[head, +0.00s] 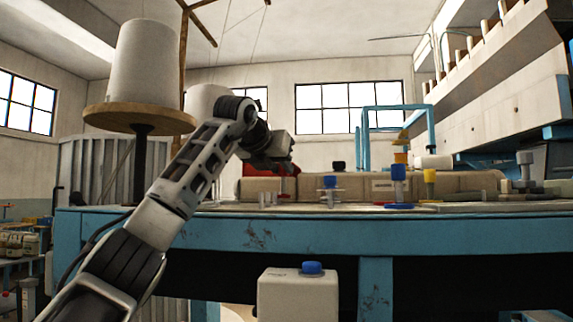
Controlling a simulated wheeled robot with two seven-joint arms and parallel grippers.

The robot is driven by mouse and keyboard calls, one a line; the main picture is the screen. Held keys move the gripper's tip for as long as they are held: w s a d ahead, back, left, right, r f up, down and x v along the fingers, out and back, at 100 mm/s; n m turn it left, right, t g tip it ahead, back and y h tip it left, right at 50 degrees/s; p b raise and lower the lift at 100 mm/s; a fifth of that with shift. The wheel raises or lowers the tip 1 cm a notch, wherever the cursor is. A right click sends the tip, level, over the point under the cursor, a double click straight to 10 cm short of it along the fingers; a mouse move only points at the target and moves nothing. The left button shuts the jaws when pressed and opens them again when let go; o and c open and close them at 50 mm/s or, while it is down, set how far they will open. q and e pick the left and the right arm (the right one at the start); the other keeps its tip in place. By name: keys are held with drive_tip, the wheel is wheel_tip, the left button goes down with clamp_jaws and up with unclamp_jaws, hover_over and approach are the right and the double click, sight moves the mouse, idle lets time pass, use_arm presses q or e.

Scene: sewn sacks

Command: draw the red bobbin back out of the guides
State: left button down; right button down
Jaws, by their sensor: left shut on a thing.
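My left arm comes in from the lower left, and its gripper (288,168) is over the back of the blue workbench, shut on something. Red parts show right under and behind the gripper; I take them for the red bobbin (288,184), mostly hidden by the gripper. Small pale posts (267,198) stand on the bench just below and left of it; they may be the guides. I cannot tell whether the red part is still between them. My right gripper is not in view.
A blue-topped spool (398,172) on a red base, a yellow one (430,176) and another blue-topped piece (329,181) stand to the right, before pale sacks (460,183). A large white cone (145,60) stands left. A blue-capped white container (298,295) is in front.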

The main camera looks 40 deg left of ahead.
use_arm(q)
drive_tip(key=shift+s+a, duration=0.4)
drive_tip(key=shift+a, duration=0.3)
drive_tip(key=shift+s+a, duration=0.35)
drive_tip(key=shift+a, duration=0.4)
drive_tip(key=shift+s+a, duration=0.4)
drive_tip(key=shift+a, duration=0.3)
drive_tip(key=shift+r, duration=1.75)
drive_tip(key=shift+s+a+f+n+g+y, duration=0.2)
drive_tip(key=shift+s+a+f+n+y, duration=0.45)
drive_tip(key=shift+a, duration=0.4)
drive_tip(key=shift+s+a+f+n+g+y, duration=0.2)
drive_tip(key=shift+s+a+f+n+y, duration=0.2)
drive_tip(key=shift+s+a, duration=0.5)
drive_tip(key=shift+s+a+f+n+g+y, duration=0.2)
drive_tip(key=shift+s+a+f+n+y, duration=0.35)
drive_tip(key=shift+a, duration=0.65)
drive_tip(key=shift+f, duration=0.55)
drive_tip(key=shift+f+b, duration=0.15)
drive_tip(key=shift+b, duration=0.2)
